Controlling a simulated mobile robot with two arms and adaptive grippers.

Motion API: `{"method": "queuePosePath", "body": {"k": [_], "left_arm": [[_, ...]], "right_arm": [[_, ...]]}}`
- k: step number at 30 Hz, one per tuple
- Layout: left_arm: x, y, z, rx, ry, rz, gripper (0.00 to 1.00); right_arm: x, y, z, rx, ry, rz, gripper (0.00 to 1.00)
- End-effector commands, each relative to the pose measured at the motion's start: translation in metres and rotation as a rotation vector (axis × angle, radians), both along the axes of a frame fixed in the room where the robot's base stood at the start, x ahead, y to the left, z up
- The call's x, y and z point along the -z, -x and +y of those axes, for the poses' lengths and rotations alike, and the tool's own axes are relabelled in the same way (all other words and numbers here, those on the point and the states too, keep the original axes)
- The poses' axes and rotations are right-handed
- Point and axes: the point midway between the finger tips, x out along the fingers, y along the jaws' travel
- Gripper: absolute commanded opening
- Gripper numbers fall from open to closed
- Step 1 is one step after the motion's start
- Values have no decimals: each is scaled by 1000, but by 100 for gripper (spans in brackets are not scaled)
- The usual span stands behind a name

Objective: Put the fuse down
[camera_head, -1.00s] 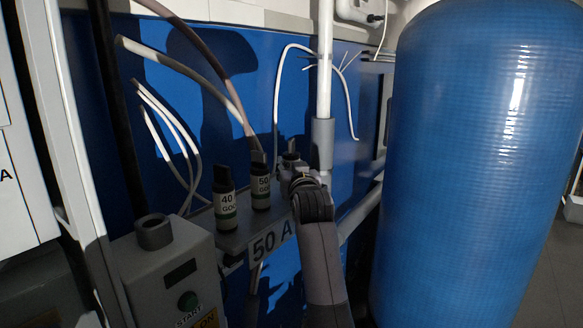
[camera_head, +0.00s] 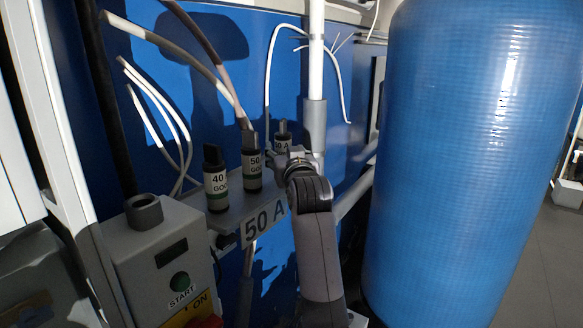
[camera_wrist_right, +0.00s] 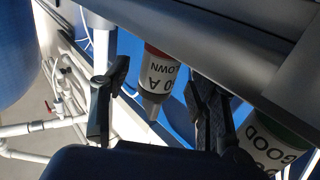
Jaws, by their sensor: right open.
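A fuse with a red band and a label reading "0 A" and "BLOWN" (camera_wrist_right: 160,72) shows in the right wrist view, which is upside down. Its base meets the grey shelf edge (camera_wrist_right: 225,45). My right gripper (camera_wrist_right: 158,100) is open, with one finger on each side of the fuse and gaps between. In the head view, the same fuse (camera_head: 283,139) stands on the shelf (camera_head: 232,217), partly behind my right gripper (camera_head: 290,158). Its lower part is hidden there. My left gripper is out of view.
Two green-banded fuses, marked 40 (camera_head: 216,182) and 50 (camera_head: 252,165), stand left of my right gripper on the shelf. A grey START box (camera_head: 165,262) is at lower left. A large blue tank (camera_head: 470,150) fills the right side. Loose cables hang behind.

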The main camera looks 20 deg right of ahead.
Motion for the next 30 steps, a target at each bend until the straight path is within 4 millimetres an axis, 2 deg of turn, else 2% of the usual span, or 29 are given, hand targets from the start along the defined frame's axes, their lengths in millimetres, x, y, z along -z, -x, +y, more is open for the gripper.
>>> {"method": "queuePosePath", "body": {"k": [1, 6, 13, 18, 30], "left_arm": [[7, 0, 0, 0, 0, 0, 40], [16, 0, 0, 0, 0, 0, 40], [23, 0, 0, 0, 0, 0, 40], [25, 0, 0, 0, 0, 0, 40], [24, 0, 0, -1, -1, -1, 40]], "right_arm": [[3, 11, 2, 0, 0, -2, 55], [3, 43, 6, -1, 0, -3, 55], [1, 74, 10, -1, 1, -2, 55], [1, 82, 11, -1, 1, 1, 55], [0, 83, 11, -1, 1, 0, 55]]}}
